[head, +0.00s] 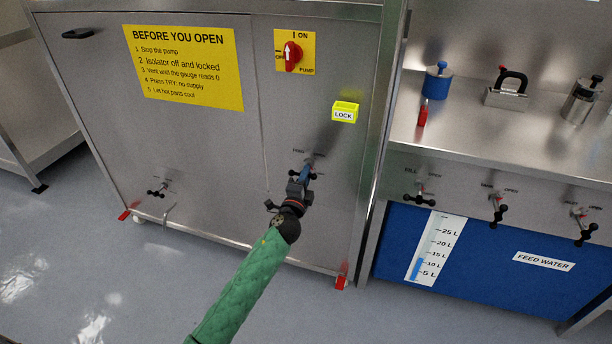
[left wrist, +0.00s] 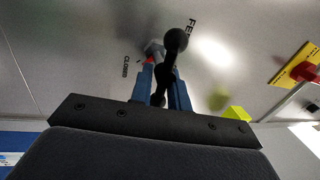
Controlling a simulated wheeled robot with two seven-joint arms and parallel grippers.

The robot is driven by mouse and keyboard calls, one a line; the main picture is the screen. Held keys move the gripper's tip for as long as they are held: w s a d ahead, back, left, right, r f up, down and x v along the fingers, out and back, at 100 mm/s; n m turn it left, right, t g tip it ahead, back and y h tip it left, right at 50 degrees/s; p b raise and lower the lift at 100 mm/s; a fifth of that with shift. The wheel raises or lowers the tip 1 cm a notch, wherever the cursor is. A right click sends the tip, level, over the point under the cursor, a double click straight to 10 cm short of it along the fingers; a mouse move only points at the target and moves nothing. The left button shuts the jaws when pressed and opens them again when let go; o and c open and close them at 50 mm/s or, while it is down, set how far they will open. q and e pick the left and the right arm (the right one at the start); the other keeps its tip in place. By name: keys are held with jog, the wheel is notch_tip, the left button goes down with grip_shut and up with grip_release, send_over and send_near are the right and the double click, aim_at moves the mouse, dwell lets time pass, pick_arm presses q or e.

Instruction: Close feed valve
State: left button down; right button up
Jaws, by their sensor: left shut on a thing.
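The feed valve (left wrist: 175,41) has a black handle with round knob ends on the steel front panel. In the left wrist view, part of a label starting "FE" and a "CLOSED" mark show beside it. My left gripper (head: 304,176) is at this valve in the head view, hiding much of it. In the left wrist view, the blue fingers of my left gripper (left wrist: 160,90) are shut on the handle, one on each side. My right gripper is not in view.
A red pump switch (head: 291,56) and a yellow LOCK box (head: 344,112) are above. Another black valve handle (head: 157,190) is low on the left of the panel. Several valves line the bench at right, above the blue feed water tank (head: 490,255).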

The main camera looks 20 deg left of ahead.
pick_arm(q)
jog(key=shift+w+a+r+m, duration=0.1)
jog(key=shift+a+r+m, duration=0.1)
jog(key=shift+r+m, duration=0.2)
jog(key=c, duration=1.5)
grip_release()
jog(key=shift+c, duration=0.2)
jog(key=shift+f, duration=0.1)
jog(key=shift+d+f, duration=0.1)
jog(key=shift+d, duration=0.05)
jog(key=shift+f, duration=0.1)
jog(key=shift+s+f, duration=0.1)
jog(key=shift+s, duration=0.25)
jog(key=s+f, duration=0.1)
jog(key=s, duration=0.6)
jog(key=shift+b, duration=0.4)
